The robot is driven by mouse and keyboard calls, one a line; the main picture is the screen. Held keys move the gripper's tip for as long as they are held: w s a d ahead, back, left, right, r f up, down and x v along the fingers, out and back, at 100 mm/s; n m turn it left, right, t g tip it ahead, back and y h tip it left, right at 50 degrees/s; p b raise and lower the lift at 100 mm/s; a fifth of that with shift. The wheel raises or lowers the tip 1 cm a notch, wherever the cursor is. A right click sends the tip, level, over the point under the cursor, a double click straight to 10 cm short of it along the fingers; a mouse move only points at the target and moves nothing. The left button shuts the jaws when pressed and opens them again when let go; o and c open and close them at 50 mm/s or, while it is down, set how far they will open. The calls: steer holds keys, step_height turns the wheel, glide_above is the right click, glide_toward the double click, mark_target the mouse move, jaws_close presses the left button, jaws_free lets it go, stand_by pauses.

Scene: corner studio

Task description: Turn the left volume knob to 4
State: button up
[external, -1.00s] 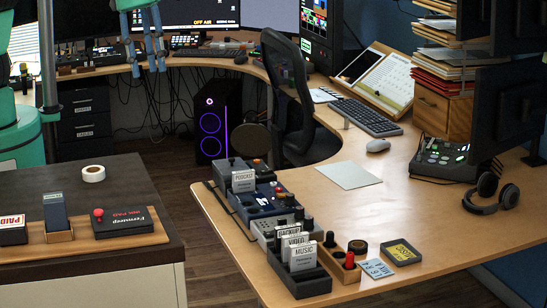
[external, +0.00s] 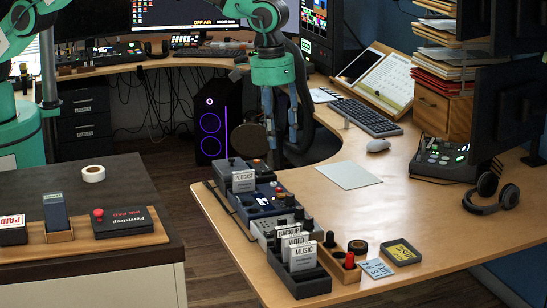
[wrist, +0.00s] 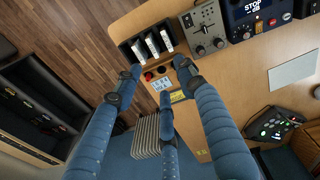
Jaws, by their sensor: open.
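My gripper (external: 281,148) is open and empty, pointing down in front of the chair, beyond the row of devices on the desk in the external view. A grey box (wrist: 207,18) with two dark knobs stands at the top of the wrist view, beyond the fingertips. Its left knob (wrist: 200,50) and right knob (wrist: 219,43) are apart from my fingers. The same box (external: 262,230) is partly hidden in the external view. Scale numbers and knob settings are too small to read.
A blue box marked STOP (wrist: 254,12) adjoins the grey box. A black tray (external: 312,284) holds upright cards including VIDEO and MUSIC. A small wooden holder (external: 343,272) stands beside it. The mouse (external: 378,146) and headphones (external: 490,196) lie farther right. Bare desk lies between.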

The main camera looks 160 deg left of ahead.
mark_target(309, 217)
steer(key=s+a+f+n, duration=0.3)
steer(key=s+a+f, duration=0.6)
steer(key=a+f, duration=0.3)
step_height(309, 217, down, 3)
steer(key=shift+s+r+n+g+h+p, duration=0.2)
steer(key=shift+n+g+h+p, duration=0.1)
steer(key=shift+p, duration=0.1)
steer(key=shift+f, duration=0.1)
step_height(309, 217, down, 14)
steer(key=shift+w+a+r, duration=0.15)
jaws_close()
